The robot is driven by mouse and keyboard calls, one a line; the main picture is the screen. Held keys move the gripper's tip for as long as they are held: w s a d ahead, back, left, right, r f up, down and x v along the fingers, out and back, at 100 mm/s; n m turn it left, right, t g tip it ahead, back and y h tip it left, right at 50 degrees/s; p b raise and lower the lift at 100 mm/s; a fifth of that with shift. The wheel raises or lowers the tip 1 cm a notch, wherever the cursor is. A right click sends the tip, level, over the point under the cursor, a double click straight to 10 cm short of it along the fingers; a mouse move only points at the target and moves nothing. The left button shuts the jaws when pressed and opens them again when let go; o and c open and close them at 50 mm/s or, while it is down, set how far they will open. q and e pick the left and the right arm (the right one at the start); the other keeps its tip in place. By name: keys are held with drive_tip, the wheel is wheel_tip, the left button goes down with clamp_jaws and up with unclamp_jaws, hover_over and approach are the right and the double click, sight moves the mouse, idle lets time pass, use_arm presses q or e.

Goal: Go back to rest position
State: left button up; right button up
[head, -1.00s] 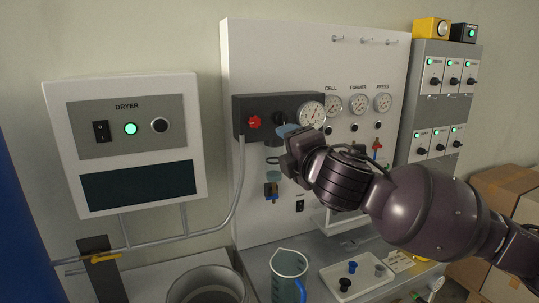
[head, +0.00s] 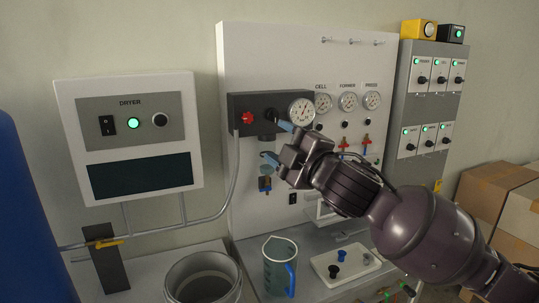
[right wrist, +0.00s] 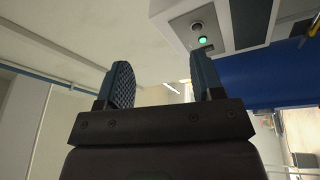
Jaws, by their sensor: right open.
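My right gripper (head: 277,142) is open and empty in front of the white panel (head: 270,60), close to the dark regulator block (head: 240,104) with its red knob (head: 248,118) and gauge (head: 301,111). Its two blue-padded fingers are spread apart. In the right wrist view, the open fingers (right wrist: 158,85) show nothing between them but the distant background. I cannot tell whether a fingertip touches the block or is only in front of it. My left gripper is not in view.
A dryer box (head: 130,137) hangs at left. Below stand a grey bucket (head: 203,278), a clear jug (head: 279,265) with a blue handle, and a white tray (head: 345,268) with small knobs. A switch cabinet (head: 432,100) and cardboard boxes (head: 497,190) are at right.

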drive_tip(key=s+d+f+m+h, duration=0.2)
drive_tip(key=d+f+m, duration=0.3)
drive_tip(key=f, duration=0.5)
drive_tip(key=s+d+f+m+t+h, duration=0.1)
drive_tip(key=s+d+f+m+h, duration=0.3)
drive_tip(key=f, duration=0.6)
drive_tip(key=d+f+m+h, duration=0.1)
drive_tip(key=d+f+m, duration=0.55)
drive_tip(key=f, duration=0.45)
drive_tip(key=s+d+f+m+g+h, duration=0.2)
drive_tip(key=s+d+f, duration=0.2)
drive_tip(key=s+f, duration=0.7)
drive_tip(key=s+d+f+m+g+h, duration=0.3)
drive_tip(key=s+d+f, duration=0.2)
drive_tip(key=s+f, duration=0.5)
drive_tip(key=shift+s+d+f+b, duration=0.3)
drive_tip(key=shift+s+f, duration=0.1)
drive_tip(key=shift+s, duration=0.5)
